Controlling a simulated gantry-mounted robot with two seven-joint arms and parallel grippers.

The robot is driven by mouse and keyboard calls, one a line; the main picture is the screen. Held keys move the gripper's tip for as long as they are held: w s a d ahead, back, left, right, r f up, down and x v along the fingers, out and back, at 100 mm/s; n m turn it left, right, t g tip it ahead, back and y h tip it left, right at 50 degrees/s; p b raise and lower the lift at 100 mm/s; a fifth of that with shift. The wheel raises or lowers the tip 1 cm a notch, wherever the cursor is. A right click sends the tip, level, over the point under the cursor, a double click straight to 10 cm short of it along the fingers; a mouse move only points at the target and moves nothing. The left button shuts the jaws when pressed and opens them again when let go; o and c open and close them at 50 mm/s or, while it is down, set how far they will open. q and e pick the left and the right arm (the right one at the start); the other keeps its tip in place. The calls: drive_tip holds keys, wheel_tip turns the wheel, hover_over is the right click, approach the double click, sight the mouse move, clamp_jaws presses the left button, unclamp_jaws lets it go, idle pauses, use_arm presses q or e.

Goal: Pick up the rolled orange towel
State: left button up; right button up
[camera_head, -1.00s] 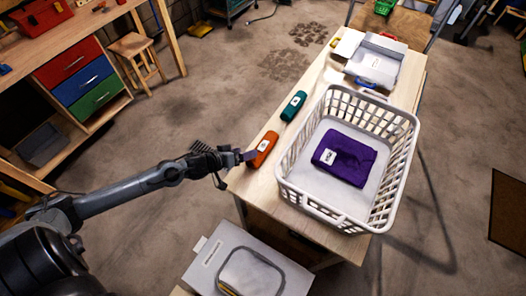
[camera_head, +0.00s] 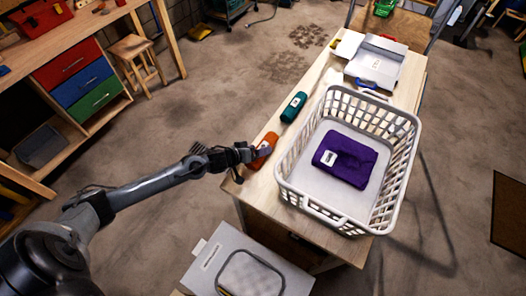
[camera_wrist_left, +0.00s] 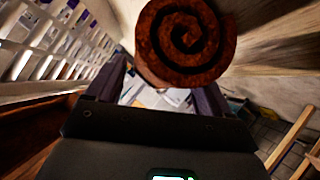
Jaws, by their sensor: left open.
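The rolled orange towel (camera_head: 264,146) lies near the left edge of the wooden table, left of the white basket. In the left wrist view its spiral end (camera_wrist_left: 186,42) is large and close. My left gripper (camera_head: 262,152) is at the near end of the towel, and partly covers it in the head view. In the left wrist view the two fingers (camera_wrist_left: 160,92) stand apart, one to each side below the spiral end. The towel does not look clamped. My right gripper is not in view.
A white basket (camera_head: 308,207) with a folded purple towel (camera_head: 345,159) stands just right of the orange towel. A rolled green towel (camera_head: 293,107) lies farther back along the table's left edge. A grey-white open box (camera_head: 375,66) stands at the far end.

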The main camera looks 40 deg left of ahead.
use_arm(q)
drive_tip(key=c, duration=1)
drive_tip(key=shift+o, duration=0.2)
drive_tip(key=shift+r, duration=0.1)
